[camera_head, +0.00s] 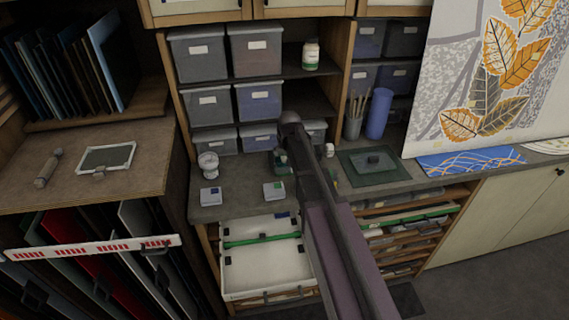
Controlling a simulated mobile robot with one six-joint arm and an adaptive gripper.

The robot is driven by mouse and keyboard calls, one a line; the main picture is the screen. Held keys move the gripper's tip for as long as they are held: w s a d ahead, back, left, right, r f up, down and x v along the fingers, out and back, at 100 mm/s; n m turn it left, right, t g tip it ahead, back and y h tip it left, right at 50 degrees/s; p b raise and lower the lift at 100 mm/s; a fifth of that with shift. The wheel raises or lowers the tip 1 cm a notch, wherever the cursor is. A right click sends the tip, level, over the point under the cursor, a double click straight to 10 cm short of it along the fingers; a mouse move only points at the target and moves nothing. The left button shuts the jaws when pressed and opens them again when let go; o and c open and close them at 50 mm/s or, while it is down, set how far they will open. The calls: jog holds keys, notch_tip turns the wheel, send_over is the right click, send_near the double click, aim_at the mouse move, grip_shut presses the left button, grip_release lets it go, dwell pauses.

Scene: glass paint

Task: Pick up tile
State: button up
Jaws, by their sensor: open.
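My arm reaches in from the bottom right, and my gripper (281,166) hangs low over the grey counter (240,207). Its fingers are small and dark, and the space between them is hard to make out. It is open, with nothing clearly held. No thing is certain to be the tile.
An open white drawer (262,283) with a green bar stands out below the counter. A clear glass (208,164) stands left of my gripper. A blue cylinder (379,113) and a brush cup (354,122) stand right.

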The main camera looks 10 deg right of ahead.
aim_at(284, 158)
jog(key=shift+b+x, duration=1.85)
jog(key=shift+x, duration=0.4)
jog(key=shift+s, duration=0.1)
grip_shut()
